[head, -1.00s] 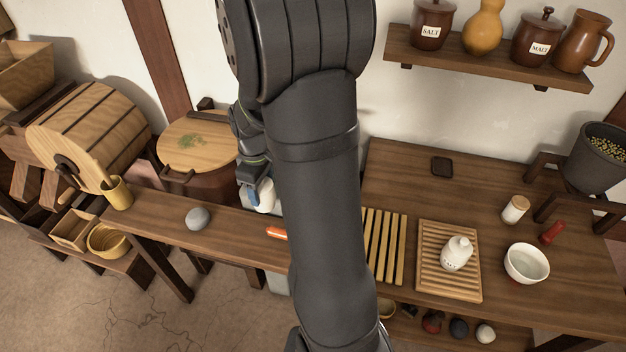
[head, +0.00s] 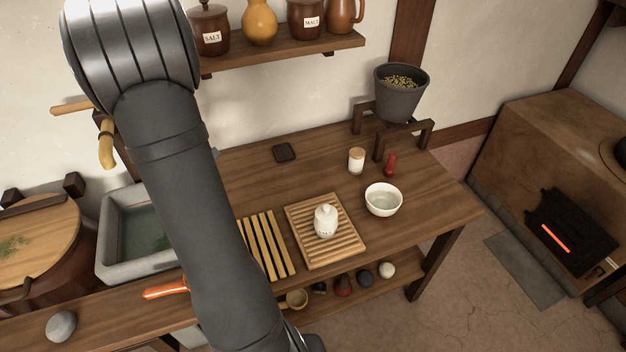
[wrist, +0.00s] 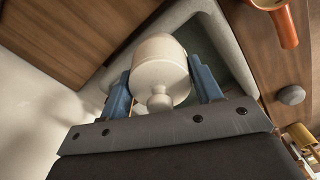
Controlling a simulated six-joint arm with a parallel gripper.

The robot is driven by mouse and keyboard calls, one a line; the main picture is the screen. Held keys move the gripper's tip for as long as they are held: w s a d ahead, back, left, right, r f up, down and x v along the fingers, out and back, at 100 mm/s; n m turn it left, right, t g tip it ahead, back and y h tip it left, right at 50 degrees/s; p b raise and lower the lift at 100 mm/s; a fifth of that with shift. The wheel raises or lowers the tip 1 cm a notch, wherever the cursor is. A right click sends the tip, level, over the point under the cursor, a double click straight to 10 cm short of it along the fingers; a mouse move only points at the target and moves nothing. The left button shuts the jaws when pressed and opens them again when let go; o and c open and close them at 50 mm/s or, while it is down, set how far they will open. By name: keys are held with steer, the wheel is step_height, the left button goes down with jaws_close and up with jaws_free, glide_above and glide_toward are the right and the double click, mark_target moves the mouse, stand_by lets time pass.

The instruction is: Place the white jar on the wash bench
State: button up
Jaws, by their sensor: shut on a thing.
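A white jar (wrist: 158,75) with a rounded knob shows in the wrist view. The two blue fingers of my gripper (wrist: 163,68) are shut on it from both sides. The jar is over or inside the grey basin (wrist: 222,30); I cannot tell its height. In the head view my arm hides my gripper and the held jar. The wooden bench (head: 250,170), which seems to be the wash bench, spans the middle, with the basin at its left. Another small white lidded vessel (head: 325,222) stands on a slatted board (head: 345,250) there.
A white bowl (head: 383,200), a wooden-lidded pot (head: 356,160) and a red object (head: 390,164) stand at the bench's right. A dark square (head: 284,152) lies near the back. Bare wood lies between them. A grey stone (head: 61,326) is at front left. A shelf (head: 290,50) overhangs the back.

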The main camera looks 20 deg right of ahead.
steer(key=w+d+m, duration=0.2)
steer(key=d, duration=0.9)
steer(key=w+d+m, duration=0.1)
steer(key=w+d, duration=0.1)
steer(key=d, duration=0.9)
steer(key=s+d+m, duration=0.1)
steer(key=s+d, duration=0.2)
steer(key=d, duration=0.6)
steer(key=s+d+m, duration=0.1)
steer(key=s+d, duration=0.1)
steer(key=d, duration=0.8)
steer(key=s+d+m, duration=0.5)
steer(key=s+d, duration=2.1)
steer(key=d, duration=0.2)
steer(key=shift+w+d+f, duration=0.2)
steer(key=shift+w+f, duration=5.4)
steer(key=shift+w, duration=0.05)
